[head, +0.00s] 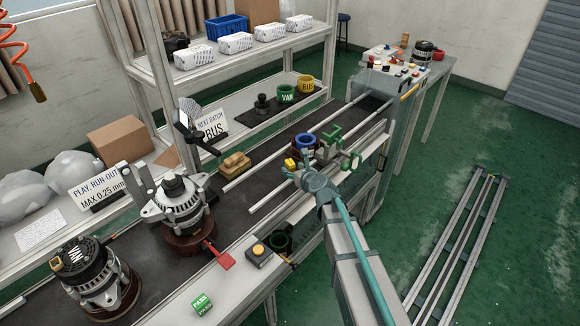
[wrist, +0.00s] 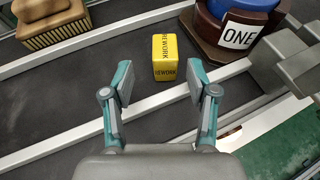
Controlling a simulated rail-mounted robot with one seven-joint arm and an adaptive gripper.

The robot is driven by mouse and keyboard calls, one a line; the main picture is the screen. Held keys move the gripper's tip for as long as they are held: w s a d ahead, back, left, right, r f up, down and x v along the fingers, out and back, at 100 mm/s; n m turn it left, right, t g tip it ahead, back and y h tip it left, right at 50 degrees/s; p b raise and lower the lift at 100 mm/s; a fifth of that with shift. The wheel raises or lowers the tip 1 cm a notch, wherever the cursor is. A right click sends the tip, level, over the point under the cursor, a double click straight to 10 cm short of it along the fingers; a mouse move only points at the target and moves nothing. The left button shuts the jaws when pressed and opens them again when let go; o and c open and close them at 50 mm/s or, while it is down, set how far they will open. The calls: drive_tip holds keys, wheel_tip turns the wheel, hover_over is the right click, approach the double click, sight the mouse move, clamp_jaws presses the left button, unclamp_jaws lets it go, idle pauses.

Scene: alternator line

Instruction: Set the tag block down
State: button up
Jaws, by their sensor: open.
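The block also shows in the head view (head: 291,164), partly beside my wrist. My gripper (wrist: 159,66) is open, with one teal-backed finger to each side of the block and visible gaps between. It holds nothing. A green block marked PASS (head: 202,304) sits on the front ledge at the lower left of the head view.
The carrier holds a blue ring (head: 305,141). Pale guide rails (head: 265,190) run along the belt. Two alternators (head: 180,203) stand at left. A red paddle (head: 220,256) and yellow button (head: 258,249) are at the front edge.

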sight(292, 167)
drive_tip(key=x, duration=0.4)
drive_tip(key=shift+w+d+p, duration=0.25)
drive_tip(key=shift+d+p, duration=0.05)
drive_tip(key=shift+p, duration=0.1)
drive_tip(key=shift+w+a+f, duration=0.25)
drive_tip(key=shift+w, duration=0.1)
drive_tip(key=shift+s, duration=0.1)
clamp_jaws()
drive_tip(key=shift+r, duration=0.1)
